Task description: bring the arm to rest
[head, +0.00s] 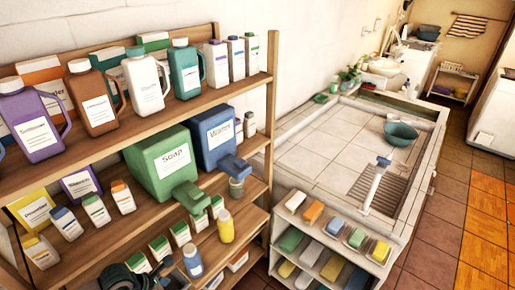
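A dark, curved shape, which looks like my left gripper (145,275), shows at the bottom edge, low in front of the wooden shelf (110,131). It is partly cut off by the frame, and I cannot make out whether its fingers are open or shut, or whether anything is between them. My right gripper and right arm are not in view.
The shelf on the left holds several bottles, a green soap jug (165,160) and a blue jug (212,135). The tiled washbasin (330,150) holds a teal bowl (400,133). Sponges fill the cubby (285,213) below. The tiled floor (440,225) at right is clear.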

